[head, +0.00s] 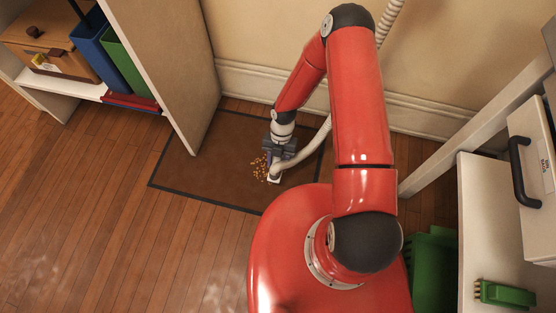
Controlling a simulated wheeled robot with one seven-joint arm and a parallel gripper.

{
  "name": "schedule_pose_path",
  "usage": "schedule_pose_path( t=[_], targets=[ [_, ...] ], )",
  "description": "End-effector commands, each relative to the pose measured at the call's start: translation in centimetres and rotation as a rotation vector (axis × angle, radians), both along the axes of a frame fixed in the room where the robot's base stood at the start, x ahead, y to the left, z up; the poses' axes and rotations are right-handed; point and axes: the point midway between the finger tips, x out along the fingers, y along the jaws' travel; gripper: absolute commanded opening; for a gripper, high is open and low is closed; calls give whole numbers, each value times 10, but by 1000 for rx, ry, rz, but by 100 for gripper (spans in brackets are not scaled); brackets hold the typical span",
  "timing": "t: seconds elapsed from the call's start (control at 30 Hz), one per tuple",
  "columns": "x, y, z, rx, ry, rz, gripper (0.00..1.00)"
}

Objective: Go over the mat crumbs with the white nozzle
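A brown mat (220,140) with a dark border lies on the wood floor by the wall. A small patch of yellow-brown crumbs (259,168) lies on the mat's right part. The white nozzle (274,179) is down at the right edge of the crumbs; I cannot tell whether it touches the mat. A pale hose (310,149) runs from it up to the right behind my arm. My gripper (276,156) points down just above the nozzle and appears shut on it, though the fingertips are small and partly hidden. Some crumbs may be hidden behind the nozzle.
A shelf unit (165,70) with blue, green and red binders stands left, its side panel reaching the mat. A white shelf (490,190) with a drawer and green brush (505,294) stands right, near a green bin (433,270). The baseboard (245,80) backs the mat. Floor at lower left is clear.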

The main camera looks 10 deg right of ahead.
Motion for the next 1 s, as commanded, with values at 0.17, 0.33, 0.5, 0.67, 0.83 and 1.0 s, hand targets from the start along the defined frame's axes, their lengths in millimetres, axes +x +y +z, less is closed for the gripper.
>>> schedule_pose_path(
  t=[0.17,0.33,0.5,0.67,0.83,1.0],
  targets=[
    [0,0,-16,1,1,-4,15],
    [0,0,-38,-1,-1,-6,15],
    [2,4,-57,1,-1,-5,15],
    [10,26,-55,1,-4,-5,15],
    [16,42,-54,1,-2,-6,15],
    [18,47,-52,0,-1,-7,15]
  ],
)
